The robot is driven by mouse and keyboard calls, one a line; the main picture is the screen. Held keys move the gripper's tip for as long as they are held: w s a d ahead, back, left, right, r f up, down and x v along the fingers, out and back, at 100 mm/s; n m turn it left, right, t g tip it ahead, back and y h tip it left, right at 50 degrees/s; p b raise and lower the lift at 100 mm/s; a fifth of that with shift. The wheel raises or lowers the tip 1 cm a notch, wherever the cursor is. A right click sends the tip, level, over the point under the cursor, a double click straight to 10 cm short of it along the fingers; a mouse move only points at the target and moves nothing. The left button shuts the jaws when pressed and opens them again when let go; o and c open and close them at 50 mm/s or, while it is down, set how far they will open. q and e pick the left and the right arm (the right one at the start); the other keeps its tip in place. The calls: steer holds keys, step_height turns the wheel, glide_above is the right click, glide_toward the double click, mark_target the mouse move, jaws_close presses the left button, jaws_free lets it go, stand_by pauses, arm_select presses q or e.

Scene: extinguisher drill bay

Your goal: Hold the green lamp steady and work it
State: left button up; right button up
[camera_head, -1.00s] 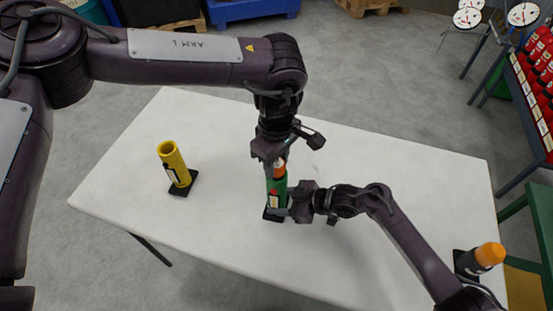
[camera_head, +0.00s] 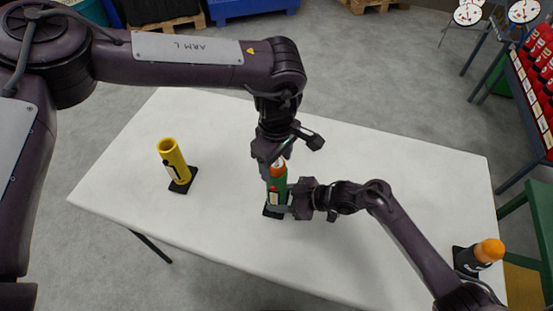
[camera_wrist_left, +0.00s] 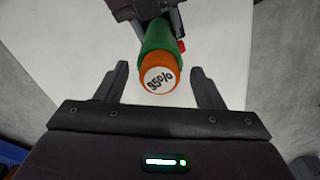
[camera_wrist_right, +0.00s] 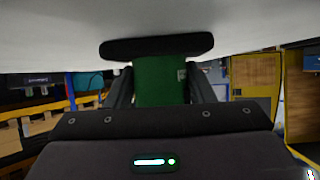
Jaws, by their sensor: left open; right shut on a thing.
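The green lamp (camera_head: 277,191) stands upright on a black base on the white table, with an orange top. My right gripper (camera_head: 290,200) is shut on its green body from the right; the right wrist view shows the green body (camera_wrist_right: 160,82) between the fingers. My left gripper (camera_head: 274,166) is above the lamp, pointing down and open. A red part shows on the lamp's side.
A yellow lamp (camera_head: 174,161) stands on a black base at the table's left. A black lamp with an orange top (camera_head: 488,252) stands at the right end. A rack of red items (camera_head: 541,70) stands beyond the table. The white table (camera_head: 390,160) is otherwise clear.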

arm_select(q)
step_height(320, 180, up, 12)
stand_by(0.5)
arm_select(e)
steer(key=o, duration=0.8)
steer(key=v, duration=1.2)
arm_select(q)
steer(key=shift+f, duration=0.1)
arm_select(e)
steer(key=shift+s+f, duration=0.1)
steer(key=shift+f, duration=0.05)
